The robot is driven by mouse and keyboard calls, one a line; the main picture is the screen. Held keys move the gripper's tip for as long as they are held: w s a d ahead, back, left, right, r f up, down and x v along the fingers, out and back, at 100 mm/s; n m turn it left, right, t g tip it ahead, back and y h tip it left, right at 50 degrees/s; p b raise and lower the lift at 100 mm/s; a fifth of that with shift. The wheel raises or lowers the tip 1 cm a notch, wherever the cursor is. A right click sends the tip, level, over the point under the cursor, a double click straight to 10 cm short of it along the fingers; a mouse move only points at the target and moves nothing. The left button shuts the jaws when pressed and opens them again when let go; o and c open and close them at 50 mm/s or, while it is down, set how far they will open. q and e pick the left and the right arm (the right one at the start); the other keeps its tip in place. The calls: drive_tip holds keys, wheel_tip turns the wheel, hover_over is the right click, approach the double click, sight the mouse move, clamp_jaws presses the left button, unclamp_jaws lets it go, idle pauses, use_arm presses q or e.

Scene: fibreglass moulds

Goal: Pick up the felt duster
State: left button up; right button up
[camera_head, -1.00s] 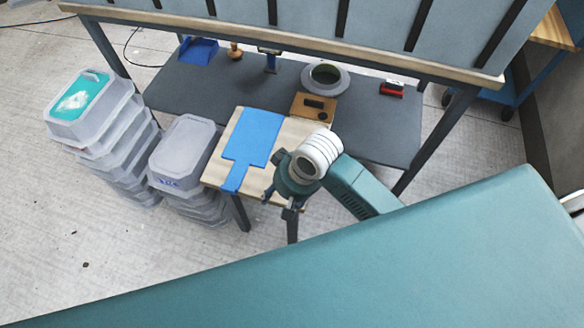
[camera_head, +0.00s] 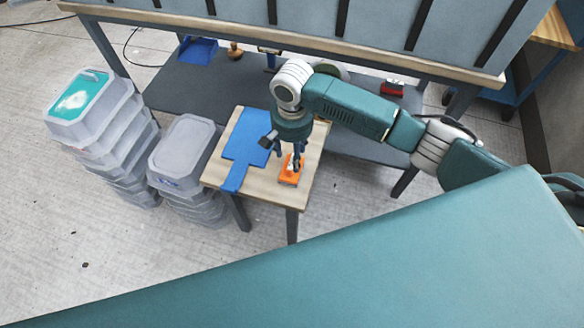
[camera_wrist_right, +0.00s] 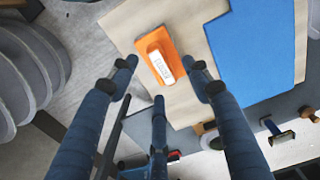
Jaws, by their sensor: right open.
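The felt duster, an orange block with a pale top piece (camera_head: 289,178), lies on the light wooden top of a small table (camera_head: 263,191), near its right front edge. My left gripper is not in view.
A flat blue paddle-shaped piece (camera_head: 252,137) lies beside the duster, also in the wrist view (camera_wrist_right: 258,48). Stacked grey bins (camera_head: 180,150) stand left of the table. A workbench (camera_head: 200,85) with a lower shelf stands behind, holding a red item (camera_head: 391,88).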

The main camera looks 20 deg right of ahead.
drive_tip(key=shift+s+d+f, duration=0.1)
drive_tip(key=shift+f, duration=1.3)
drive_tip(key=shift+s+d+f, duration=0.1)
drive_tip(key=shift+f, duration=1.25)
clamp_jaws()
